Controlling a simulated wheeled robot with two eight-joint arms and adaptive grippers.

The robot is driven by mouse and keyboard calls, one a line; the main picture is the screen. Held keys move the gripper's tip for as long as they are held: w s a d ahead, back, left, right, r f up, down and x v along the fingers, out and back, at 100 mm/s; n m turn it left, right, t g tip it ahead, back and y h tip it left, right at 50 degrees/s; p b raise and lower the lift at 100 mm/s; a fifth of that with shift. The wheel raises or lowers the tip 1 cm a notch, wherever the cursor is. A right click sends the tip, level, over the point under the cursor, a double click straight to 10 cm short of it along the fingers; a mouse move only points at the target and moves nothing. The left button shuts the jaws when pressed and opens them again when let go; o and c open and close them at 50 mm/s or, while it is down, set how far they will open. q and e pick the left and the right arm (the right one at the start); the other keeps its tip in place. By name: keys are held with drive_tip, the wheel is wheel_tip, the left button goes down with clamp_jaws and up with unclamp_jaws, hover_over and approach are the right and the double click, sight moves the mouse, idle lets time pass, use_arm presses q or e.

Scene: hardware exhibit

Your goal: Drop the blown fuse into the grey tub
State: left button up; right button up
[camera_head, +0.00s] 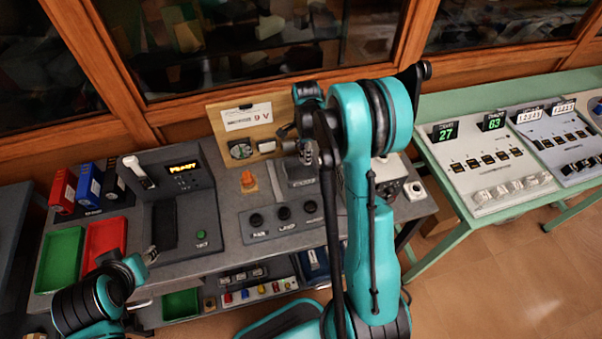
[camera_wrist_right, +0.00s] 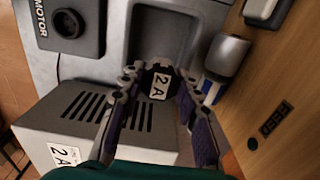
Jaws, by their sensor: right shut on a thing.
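My right gripper (camera_wrist_right: 155,85) is shut on a small dark fuse (camera_wrist_right: 160,86) with a white "2 A" label, held between its fingertips. In the head view the right gripper (camera_head: 308,152) is in front of the wooden 9 V board, partly hidden by my own arm; the fuse is too small to make out there. A grey, tub-like hollow (camera_wrist_right: 165,28) shows just beyond the fuse in the wrist view. Whether the fuse is over it or short of it I cannot tell. My left gripper (camera_head: 149,256) is low at the left, near the bench front; its jaws are unclear.
The wooden board (camera_head: 262,112) rises behind. Green (camera_head: 62,258) and red (camera_head: 104,238) trays lie at left. A green table (camera_head: 455,225) with panels stands right.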

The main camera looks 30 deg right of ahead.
drive_tip(key=shift+f+b, duration=1.25)
drive_tip(key=shift+f, duration=1.05)
drive_tip(key=o, duration=1.2)
drive_tip(key=shift+r, duration=0.1)
wheel_tip(320, 180, up, 12)
drive_tip(key=shift+f, duration=0.1)
